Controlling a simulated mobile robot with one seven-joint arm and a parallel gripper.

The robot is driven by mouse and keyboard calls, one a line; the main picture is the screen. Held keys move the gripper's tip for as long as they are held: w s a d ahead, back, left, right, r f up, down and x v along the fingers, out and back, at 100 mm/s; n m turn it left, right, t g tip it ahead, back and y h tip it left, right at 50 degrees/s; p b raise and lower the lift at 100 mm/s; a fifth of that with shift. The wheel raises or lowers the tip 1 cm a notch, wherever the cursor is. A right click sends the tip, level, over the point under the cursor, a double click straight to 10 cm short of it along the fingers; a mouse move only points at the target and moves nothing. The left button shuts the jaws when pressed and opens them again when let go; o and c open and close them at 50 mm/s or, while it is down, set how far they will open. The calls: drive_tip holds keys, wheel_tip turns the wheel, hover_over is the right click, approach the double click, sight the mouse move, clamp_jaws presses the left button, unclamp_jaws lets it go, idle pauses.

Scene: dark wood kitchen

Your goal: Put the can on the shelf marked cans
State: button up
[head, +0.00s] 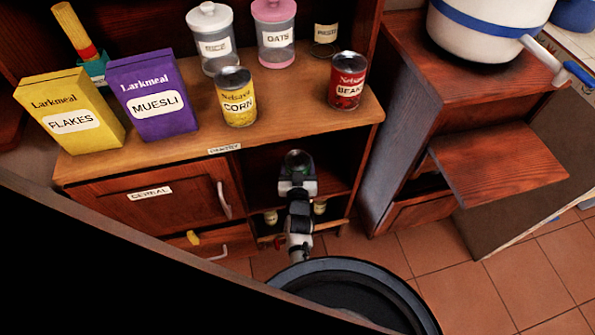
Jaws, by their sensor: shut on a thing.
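My gripper (298,175) reaches into the open shelf unit (342,182) under the counter. It is shut on a can (298,157), whose round metal top shows at the gripper's far end. The can's label is hidden, and I cannot tell whether it touches the shelf board. No label marked cans is readable. A yellow corn can (236,98) and a red beans can (347,82) stand upright on the counter above.
The counter (290,110) also holds a yellow flakes box (72,110), a purple muesli box (152,95) and jars. A cereal cupboard door (145,205) is left of the opening. Small jars (270,217) stand lower down. A wooden board (500,165) juts out right.

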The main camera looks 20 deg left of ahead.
drive_tip(key=shift+f, duration=1.7)
drive_tip(key=shift+f+b, duration=0.1)
drive_tip(key=shift+b, duration=0.2)
drive_tip(key=shift+f, duration=0.15)
drive_tip(key=o, duration=1.3)
drive_tip(key=shift+o, duration=0.2)
